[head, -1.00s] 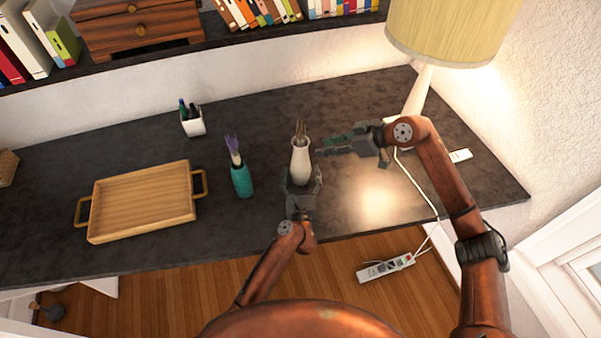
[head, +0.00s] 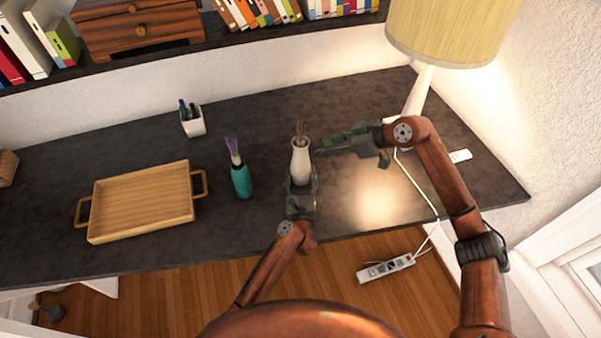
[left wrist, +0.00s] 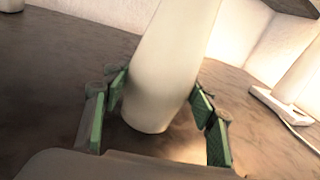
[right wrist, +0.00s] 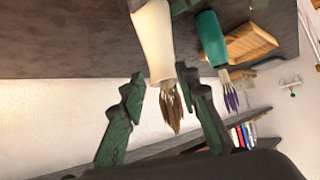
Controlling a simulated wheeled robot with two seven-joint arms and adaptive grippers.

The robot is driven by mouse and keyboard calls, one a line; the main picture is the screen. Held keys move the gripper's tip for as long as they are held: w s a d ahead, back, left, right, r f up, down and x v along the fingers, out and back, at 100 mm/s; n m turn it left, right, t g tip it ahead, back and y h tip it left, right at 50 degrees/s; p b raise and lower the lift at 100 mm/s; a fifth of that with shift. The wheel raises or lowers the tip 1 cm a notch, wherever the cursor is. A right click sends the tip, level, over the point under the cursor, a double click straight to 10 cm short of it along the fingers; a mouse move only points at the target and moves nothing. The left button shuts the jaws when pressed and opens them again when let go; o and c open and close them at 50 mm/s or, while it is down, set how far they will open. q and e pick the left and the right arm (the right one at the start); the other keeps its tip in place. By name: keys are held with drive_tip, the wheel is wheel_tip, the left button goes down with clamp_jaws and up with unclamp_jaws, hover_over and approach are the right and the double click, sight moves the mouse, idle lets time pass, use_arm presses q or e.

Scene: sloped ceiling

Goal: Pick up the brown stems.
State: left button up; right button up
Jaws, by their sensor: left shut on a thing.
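The brown stems (head: 301,131) stand up out of the mouth of a white vase (head: 300,160) on the dark desk. My left gripper (head: 302,178) is shut on the lower part of the vase, from the front. In the left wrist view the vase (left wrist: 168,70) rises between the green finger pads. My right gripper (head: 322,151) is open and empty, just right of the vase's upper part. In the right wrist view the stems (right wrist: 172,108) show between its spread fingers, beyond the vase mouth.
A teal vase (head: 241,181) with purple flowers stands to the left. A wooden tray (head: 140,200) lies farther left. A white pen cup (head: 193,124) is behind. A lamp (head: 418,90) with a cable stands at the right.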

drive_tip(key=shift+o, duration=0.7)
drive_tip(key=shift+s+a, duration=0.1)
drive_tip(key=shift+o, duration=0.3)
drive_tip(key=s+a+r+n+g+y, duration=0.1)
drive_tip(key=s+a+n+g+y, duration=0.1)
drive_tip(key=s+a+n+g, duration=0.1)
drive_tip(key=s+a, duration=0.1)
drive_tip(key=s, duration=0.1)
drive_tip(key=shift+s+a+r+n, duration=0.2)
drive_tip(key=shift+s+a+n, duration=0.15)
drive_tip(key=shift+n, duration=0.05)
drive_tip(key=s+a+r+n+g+y, duration=0.2)
drive_tip(key=s+n+g+y, duration=0.1)
drive_tip(key=s, duration=0.1)
drive_tip(key=m+t+y, duration=0.3)
drive_tip(key=m+t, duration=0.1)
drive_tip(key=t, duration=0.2)
approach(301, 137)
drive_tip(key=d+f, duration=0.1)
drive_tip(key=shift+m, duration=0.3)
drive_tip(key=x, duration=0.7)
drive_tip(key=w+x, duration=0.1)
drive_tip(key=x, duration=0.3)
drive_tip(key=shift+f, duration=0.3)
